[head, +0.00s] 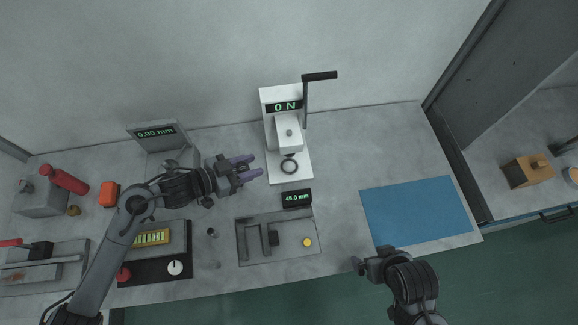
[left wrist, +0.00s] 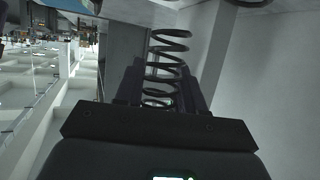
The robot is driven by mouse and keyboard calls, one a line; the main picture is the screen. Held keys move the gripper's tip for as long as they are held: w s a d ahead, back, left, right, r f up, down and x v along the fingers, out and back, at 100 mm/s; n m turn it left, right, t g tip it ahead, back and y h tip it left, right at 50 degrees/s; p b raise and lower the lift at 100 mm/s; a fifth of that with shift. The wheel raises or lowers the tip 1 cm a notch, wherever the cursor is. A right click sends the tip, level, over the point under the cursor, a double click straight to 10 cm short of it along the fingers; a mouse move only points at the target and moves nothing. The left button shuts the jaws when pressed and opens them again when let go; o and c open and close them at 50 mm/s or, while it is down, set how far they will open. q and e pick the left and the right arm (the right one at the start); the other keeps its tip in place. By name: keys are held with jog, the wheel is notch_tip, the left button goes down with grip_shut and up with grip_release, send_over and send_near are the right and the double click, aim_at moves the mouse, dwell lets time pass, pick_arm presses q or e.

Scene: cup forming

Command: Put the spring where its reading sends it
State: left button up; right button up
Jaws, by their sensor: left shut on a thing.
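A dark coil spring (left wrist: 168,62) shows in the left wrist view between the fingers of my left gripper (left wrist: 165,88), with its coils reaching past the fingertips. In the head view my left gripper (head: 252,166) points right, just left of the white press (head: 281,105). The press has a raised black lever and reads 0 N.
A grey fixture (head: 250,257) with a 45.0 mm display (head: 297,199) lies in front of the press. A stand reading 0.00 mm (head: 155,132) is at back left. The mat is bare.

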pick_arm(q)
jog(key=shift+d, duration=0.1)
jog(key=x, duration=0.4)
jog(key=b+x, duration=0.1)
jog(key=x, duration=0.3)
jog(key=f+b+x, duration=0.1)
jog(key=x, duration=0.3)
jog(key=shift+d+f, duration=0.1)
pick_arm(e)
notch_tip(320, 180, down, 2)
jog(key=shift+f, duration=0.2)
pick_arm(q)
jog(key=shift+x, duration=1.6)
pick_arm(e)
jog(key=shift+r, duration=0.1)
pick_arm(q)
jog(key=shift+f, duration=0.25)
jog(key=shift+f, duration=0.1)
jog(key=shift+f, duration=0.1)
jog(key=o, duration=1.1)
jog(key=shift+b, duration=0.3)
